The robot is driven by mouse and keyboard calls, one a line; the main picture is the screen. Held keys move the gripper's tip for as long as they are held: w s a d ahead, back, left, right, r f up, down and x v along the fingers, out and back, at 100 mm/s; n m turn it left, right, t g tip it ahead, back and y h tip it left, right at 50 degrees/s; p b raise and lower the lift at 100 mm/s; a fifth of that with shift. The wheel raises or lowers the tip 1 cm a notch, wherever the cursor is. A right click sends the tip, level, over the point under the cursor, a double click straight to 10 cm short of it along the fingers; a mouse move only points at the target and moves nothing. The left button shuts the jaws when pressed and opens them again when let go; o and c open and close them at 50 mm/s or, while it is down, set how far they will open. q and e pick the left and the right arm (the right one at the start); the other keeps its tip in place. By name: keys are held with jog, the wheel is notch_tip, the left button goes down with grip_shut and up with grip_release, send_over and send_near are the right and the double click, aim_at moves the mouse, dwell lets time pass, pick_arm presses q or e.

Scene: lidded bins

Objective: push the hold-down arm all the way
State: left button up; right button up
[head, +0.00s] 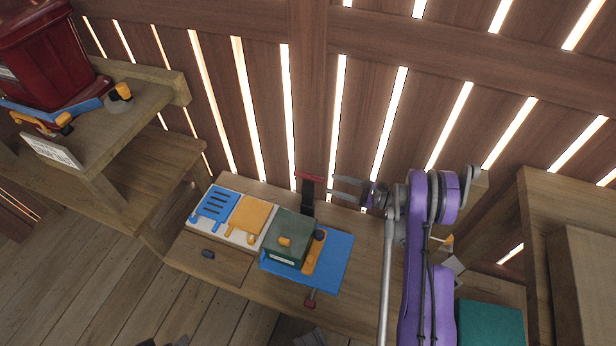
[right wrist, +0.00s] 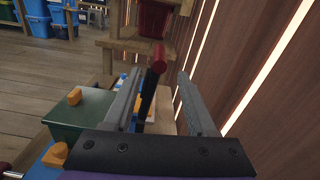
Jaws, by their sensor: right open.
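The hold-down arm (head: 308,196) is a dark bar with a red grip at its top. It stands up behind the green box (head: 289,238) at the back of the workbench. In the right wrist view the hold-down arm (right wrist: 149,95) rises between my fingers, its red end (right wrist: 158,56) near the fingertips. My right gripper (head: 336,187) is open, just right of the arm in the head view, and reaches toward it; it also shows in the wrist view (right wrist: 160,76). I cannot tell whether a finger touches the arm.
The green box, with an orange knob, stands on a blue plate (head: 337,262). Blue and orange panels (head: 213,205) lie to its left. A red-tipped lever (head: 311,300) sticks out in front. A slatted wall is close behind; a red bin (head: 45,55) stands on the left shelf.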

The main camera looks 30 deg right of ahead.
aim_at(315, 179)
jog(key=x, duration=0.9)
jog(key=shift+w+a, duration=0.25)
jog(key=shift+a, duration=0.05)
grip_shut()
